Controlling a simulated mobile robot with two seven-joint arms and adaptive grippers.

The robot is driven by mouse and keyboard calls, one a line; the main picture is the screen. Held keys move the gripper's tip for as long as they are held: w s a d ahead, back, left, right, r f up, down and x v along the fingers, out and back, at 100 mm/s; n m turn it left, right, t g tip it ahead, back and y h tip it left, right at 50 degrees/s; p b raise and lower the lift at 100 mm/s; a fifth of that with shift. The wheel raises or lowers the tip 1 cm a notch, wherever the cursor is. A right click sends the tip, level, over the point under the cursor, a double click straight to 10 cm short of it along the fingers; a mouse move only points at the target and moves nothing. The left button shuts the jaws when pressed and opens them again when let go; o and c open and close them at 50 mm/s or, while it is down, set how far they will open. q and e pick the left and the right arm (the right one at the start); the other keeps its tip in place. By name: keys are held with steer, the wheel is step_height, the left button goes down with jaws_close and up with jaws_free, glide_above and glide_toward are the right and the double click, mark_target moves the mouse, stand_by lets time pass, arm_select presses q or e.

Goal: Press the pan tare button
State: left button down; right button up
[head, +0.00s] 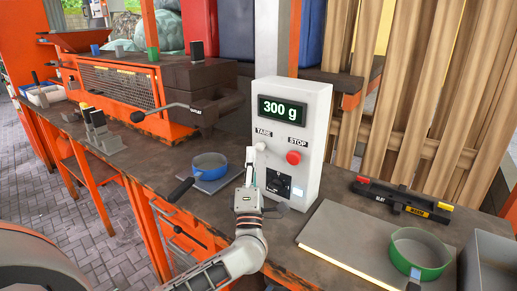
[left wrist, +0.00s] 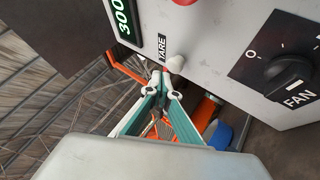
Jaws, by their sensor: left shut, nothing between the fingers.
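A white control box (head: 296,125) stands on the bench with a green display (head: 282,109) reading 300 g. Its white TARE button (head: 261,146) is on the front face below the display, and in the left wrist view the button (left wrist: 176,66) sits beside the TARE label. My left gripper (head: 250,153) is shut and empty, with its fingertips just beside the button. In the left wrist view the fingertips (left wrist: 160,75) are close to it; I cannot tell whether they touch. A blue pan (head: 210,165) rests on a small grey plate (head: 222,182). My right gripper is not in view.
A red STOP button (head: 293,157) is right of TARE, with a black FAN knob (head: 278,183) below. A green pan (head: 420,254) sits on a wide grey plate (head: 345,236) at right. An orange machine (head: 150,120) stands behind left.

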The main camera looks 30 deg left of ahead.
arm_select(q)
steer(key=shift+w, duration=0.15)
steer(key=shift+w, duration=0.3)
steer(key=shift+w, duration=0.5)
stand_by(0.7)
steer(key=shift+s+r, duration=0.1)
steer(key=shift+s+p, duration=0.5)
steer(key=shift+s, duration=0.35)
steer(key=shift+s, duration=0.1)
steer(key=s+p, duration=0.1)
steer(key=s, duration=0.1)
steer(key=s+p, duration=0.1)
steer(key=s, duration=0.1)
steer(key=shift+s+a, duration=0.2)
steer(key=shift+s, duration=0.2)
